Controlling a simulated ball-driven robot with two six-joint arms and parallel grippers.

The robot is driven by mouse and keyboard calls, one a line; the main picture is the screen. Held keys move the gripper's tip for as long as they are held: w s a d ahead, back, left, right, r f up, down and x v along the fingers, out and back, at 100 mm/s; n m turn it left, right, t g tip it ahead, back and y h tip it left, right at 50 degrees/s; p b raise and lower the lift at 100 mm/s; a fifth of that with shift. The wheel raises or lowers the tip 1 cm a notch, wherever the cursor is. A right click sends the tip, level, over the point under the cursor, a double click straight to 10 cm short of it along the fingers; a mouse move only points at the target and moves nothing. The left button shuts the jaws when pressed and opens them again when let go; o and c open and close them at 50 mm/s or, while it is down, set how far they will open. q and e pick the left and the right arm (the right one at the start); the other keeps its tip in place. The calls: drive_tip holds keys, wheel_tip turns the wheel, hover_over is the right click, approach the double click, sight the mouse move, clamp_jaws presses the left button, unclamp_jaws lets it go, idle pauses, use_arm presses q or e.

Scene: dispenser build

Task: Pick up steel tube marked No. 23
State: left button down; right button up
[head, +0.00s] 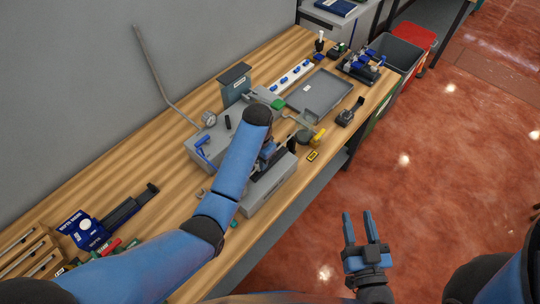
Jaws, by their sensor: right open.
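I cannot make out a steel tube marked No. 23; no number is legible. My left arm reaches over the grey box-like fixture (270,188) on the bench. My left gripper (272,156) is low at this fixture, largely covered by my own arm, so its fingertips and anything between them are hidden. My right gripper (357,228) is open and empty, over the red floor in front of the bench, apart from everything.
The wooden bench (130,170) holds a grey tray (318,93), a white strip with blue pieces (290,79), a gauge (209,119) and a yellow tag (313,156). A long grey bar (160,77) leans up by the wall. Wooden drawers (28,252) stand at lower left.

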use_arm(q)
drive_tip(key=shift+r, duration=0.2)
drive_tip(key=shift+a+r+p, duration=0.1)
drive_tip(key=shift+r+p, duration=0.75)
drive_tip(key=shift+r, duration=2.45)
